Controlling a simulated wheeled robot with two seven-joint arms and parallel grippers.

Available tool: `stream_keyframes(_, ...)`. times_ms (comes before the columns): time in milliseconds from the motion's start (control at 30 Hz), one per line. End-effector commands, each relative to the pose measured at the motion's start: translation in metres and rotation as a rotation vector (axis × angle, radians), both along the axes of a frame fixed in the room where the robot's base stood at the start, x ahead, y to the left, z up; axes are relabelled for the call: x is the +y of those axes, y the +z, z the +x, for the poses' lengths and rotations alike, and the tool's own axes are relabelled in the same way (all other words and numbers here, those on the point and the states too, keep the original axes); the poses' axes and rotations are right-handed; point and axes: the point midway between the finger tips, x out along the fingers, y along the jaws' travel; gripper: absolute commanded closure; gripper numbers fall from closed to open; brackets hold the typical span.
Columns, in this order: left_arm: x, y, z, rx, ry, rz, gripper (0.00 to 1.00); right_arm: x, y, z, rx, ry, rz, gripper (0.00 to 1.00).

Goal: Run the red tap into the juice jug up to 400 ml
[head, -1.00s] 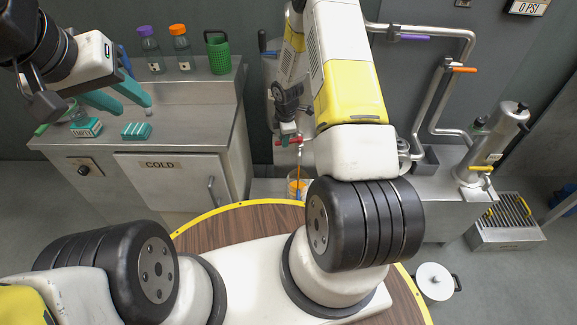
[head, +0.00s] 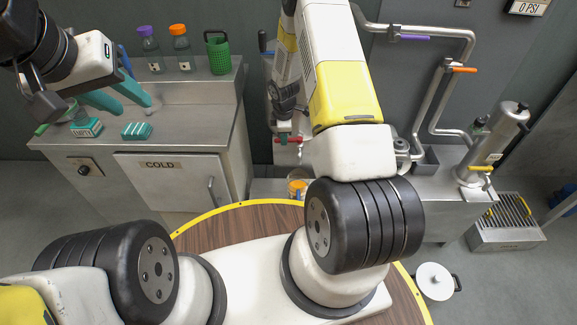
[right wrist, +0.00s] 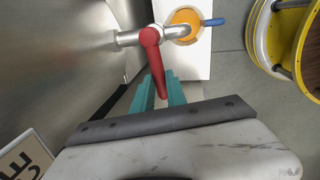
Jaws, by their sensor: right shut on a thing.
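The red tap handle (head: 292,140) is on the metal machine at the back, and it also shows in the right wrist view (right wrist: 152,55). My right gripper (head: 284,138) is at the handle; in the right wrist view its teal fingers (right wrist: 160,88) are shut on the lower end of the handle. The juice jug (head: 297,187) stands below the spout with orange juice in it. From above, the right wrist view shows the jug (right wrist: 185,17) under the spout; its level marks cannot be read. No stream shows now. My left gripper (head: 133,107) is open and empty above the counter.
Pipes with purple and orange handles (head: 463,70) are at the right. A white lidded pot (head: 434,281) stands on the floor.

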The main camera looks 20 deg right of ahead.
Motion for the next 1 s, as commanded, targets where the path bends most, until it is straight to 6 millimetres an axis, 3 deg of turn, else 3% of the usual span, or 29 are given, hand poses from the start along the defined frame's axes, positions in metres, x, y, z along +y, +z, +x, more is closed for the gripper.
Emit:
stream_keyframes(67, 0.0, 0.0, 0.0, 0.0, 0.0, 0.0, 0.63, -0.001, 0.0, 0.004, 0.0, -0.066, -0.002, 1.0)
stream_keyframes(100, 0.0, 0.0, 0.0, 0.0, 0.0, 0.0, 0.63, -0.002, 0.0, 0.004, 0.0, -0.074, -0.002, 0.79)
stream_keyframes(200, 0.0, 0.0, 0.0, 0.0, 0.0, 0.0, 0.63, -0.001, 0.0, 0.004, 0.001, -0.07, 0.0, 0.59)
stream_keyframes(233, 0.0, 0.0, 0.0, 0.0, 0.0, 0.0, 0.63, -0.001, 0.0, 0.004, 0.001, -0.07, 0.0, 0.58)
stream_keyframes(567, 0.0, 0.0, 0.0, 0.0, 0.0, 0.0, 0.63, 0.001, 0.0, 0.004, 0.0, -0.067, 0.0, 0.58)
stream_keyframes(1000, 0.0, 0.0, 0.0, 0.0, 0.0, 0.0, 0.63, 0.026, 0.0, 0.009, 0.0, -0.065, 0.0, 0.58)
